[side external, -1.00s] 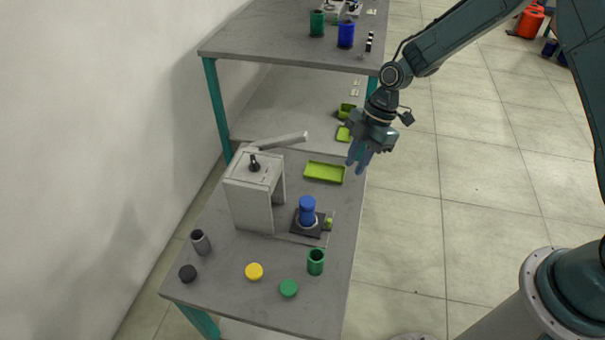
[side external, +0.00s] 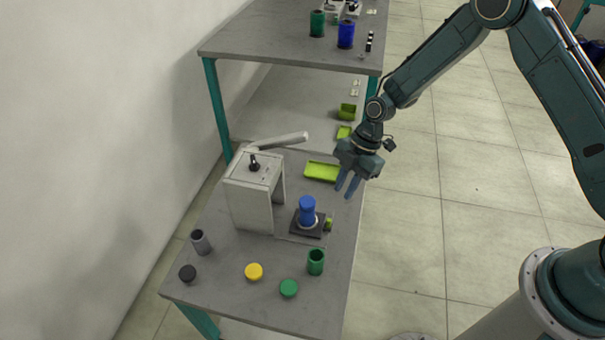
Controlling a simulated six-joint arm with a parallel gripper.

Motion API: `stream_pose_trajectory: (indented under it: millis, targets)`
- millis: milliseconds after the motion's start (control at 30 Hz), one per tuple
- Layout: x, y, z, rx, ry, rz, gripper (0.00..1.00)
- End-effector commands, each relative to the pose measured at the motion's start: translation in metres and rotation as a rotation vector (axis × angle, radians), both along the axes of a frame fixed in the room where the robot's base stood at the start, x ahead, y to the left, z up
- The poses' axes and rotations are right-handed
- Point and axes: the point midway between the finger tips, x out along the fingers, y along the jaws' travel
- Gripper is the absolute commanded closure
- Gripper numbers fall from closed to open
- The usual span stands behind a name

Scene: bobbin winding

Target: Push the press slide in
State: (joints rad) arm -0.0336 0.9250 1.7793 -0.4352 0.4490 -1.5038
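The press (side external: 250,200) is a pale grey frame with a lever (side external: 278,141) on top, standing on the grey table. The press slide (side external: 299,229) is a dark square plate to the right of the press frame, out from under it. A blue bobbin-like part (side external: 307,209) stands upright on the slide. A small green knob (side external: 328,224) is at the slide's right end. My gripper (side external: 346,190) is above the table's right edge, behind and to the right of the slide, apart from it. Its fingers point down with a gap between them, and nothing shows between them.
A lime green tray (side external: 321,172) lies behind the slide, partly covered by my gripper. In front are a green cup (side external: 316,262), a green lid (side external: 289,288), a yellow lid (side external: 254,271), a black lid (side external: 187,273) and a grey cup (side external: 200,242). A higher table (side external: 280,35) stands behind.

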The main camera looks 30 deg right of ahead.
Motion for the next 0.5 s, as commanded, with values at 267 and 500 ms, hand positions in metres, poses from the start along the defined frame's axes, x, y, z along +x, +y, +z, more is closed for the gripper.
stream_pose_trajectory:
  millis: [267,500]
  targets:
    - [-0.003,0.016,-0.040,-0.001,0.002,0.001,0.79]
    - [-0.005,0.029,-0.071,-0.001,0.000,0.001,0.79]
